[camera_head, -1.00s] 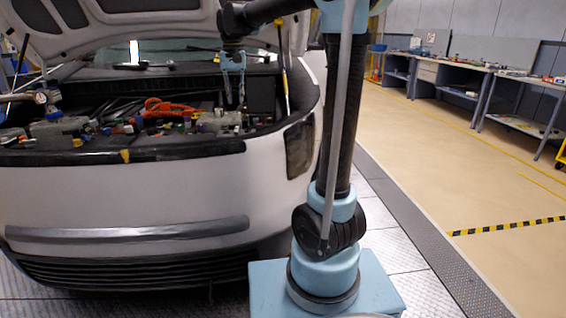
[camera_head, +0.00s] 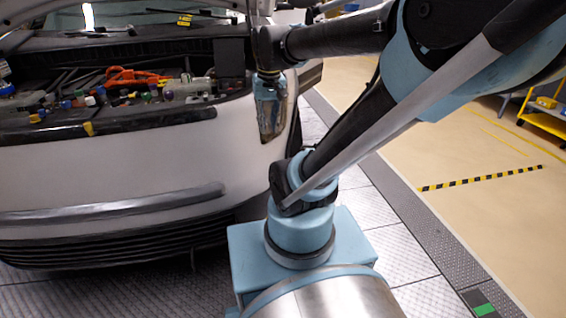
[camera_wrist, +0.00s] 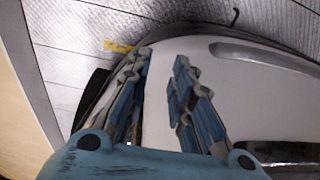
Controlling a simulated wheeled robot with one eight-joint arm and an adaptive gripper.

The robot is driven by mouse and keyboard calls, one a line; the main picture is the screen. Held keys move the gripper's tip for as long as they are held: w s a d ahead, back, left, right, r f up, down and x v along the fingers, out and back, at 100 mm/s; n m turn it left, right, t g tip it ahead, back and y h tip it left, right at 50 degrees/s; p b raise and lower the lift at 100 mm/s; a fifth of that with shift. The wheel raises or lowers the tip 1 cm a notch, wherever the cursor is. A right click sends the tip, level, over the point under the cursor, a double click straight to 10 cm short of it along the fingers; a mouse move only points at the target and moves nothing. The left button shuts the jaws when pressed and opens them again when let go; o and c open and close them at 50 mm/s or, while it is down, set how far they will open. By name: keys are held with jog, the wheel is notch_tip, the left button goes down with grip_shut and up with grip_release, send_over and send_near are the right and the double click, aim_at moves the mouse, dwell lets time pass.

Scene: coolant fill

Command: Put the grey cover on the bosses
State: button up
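My gripper (camera_head: 271,136) hangs fingers down at the car's front right corner, in front of the headlight, outside the engine bay. In the wrist view its two fingers (camera_wrist: 163,58) stand apart with only the white car body visible between them, so it is open and empty. A pale grey part (camera_head: 190,88) sits at the right of the engine bay; I cannot tell whether it is the grey cover. The bosses are too small to make out among the engine parts.
The open engine bay holds a red-orange part (camera_head: 130,76) and several small coloured caps. Its black front edge (camera_head: 150,127) runs above the white bumper (camera_head: 110,165). Open floor lies to the right, with a yellow cart (camera_head: 545,118) beyond.

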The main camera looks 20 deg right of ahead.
jog(key=s+d+f, duration=0.3)
jog(key=s+f, duration=0.5)
jog(key=f, duration=0.2)
jog(key=shift+f+t, duration=0.2)
jog(key=shift+t, duration=0.1)
jog(key=shift+w+f, duration=0.2)
jog(key=shift+w, duration=0.25)
